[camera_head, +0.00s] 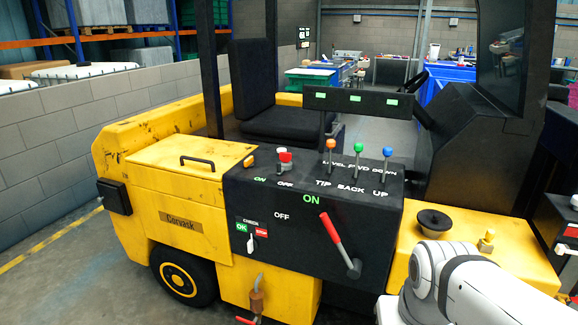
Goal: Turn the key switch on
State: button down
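A black control panel (290,220) sits on the side of a yellow forklift-like vehicle. On its top left, a small red and white switch (285,158) stands by green "ON" and white "OFF" labels; it may be the key switch, but its exact shape and position are too small to tell. On the front face, a red-handled lever (332,229) leans up toward a green "ON" label, with "OFF" to its left. A small white switch (251,244) sits under the "CHECK" OK and STOP labels. My white arm shows at the lower right; my gripper is out of view.
Three levers with orange, green and blue knobs (359,148) stand on the panel top, right of the red and white switch. An orange knob (249,161) is at its left. A black seat (270,120) and a label bar (358,102) are behind.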

aim_at(283, 164)
jog(key=u, duration=0.1)
jog(key=i, duration=1)
jog(key=u, duration=0.05)
